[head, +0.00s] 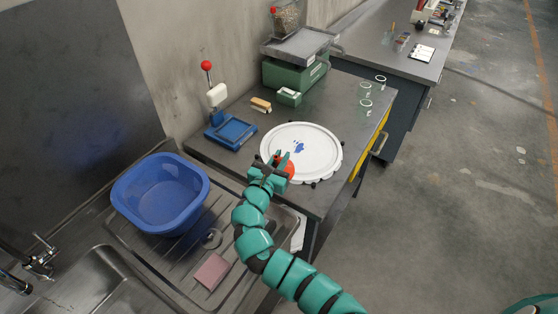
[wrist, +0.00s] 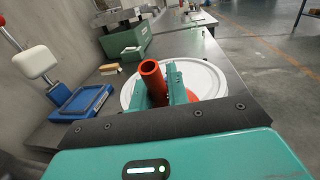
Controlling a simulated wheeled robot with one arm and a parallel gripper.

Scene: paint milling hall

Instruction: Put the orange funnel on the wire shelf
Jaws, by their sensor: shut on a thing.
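My gripper (head: 276,172) is shut on the orange funnel (head: 288,168), at the near edge of a round white lid on the dark bench. In the wrist view the funnel (wrist: 154,80) sits between the two teal fingers (wrist: 165,85), with its tube end pointing up and toward the camera. The fingers and gripper body hide much of the funnel. I cannot tell whether the funnel touches the lid. I see no wire shelf that I can make out for sure; part of a blue frame (wrist: 306,12) shows at the top right of the wrist view.
The white lid (head: 312,146) has a blue paint mark. A blue basin (head: 160,190) and pink sponge (head: 212,271) are by the sink. A blue-based press (head: 231,132), green scale (head: 293,72) and glasses (head: 365,106) stand on the bench. The floor at right is mostly clear.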

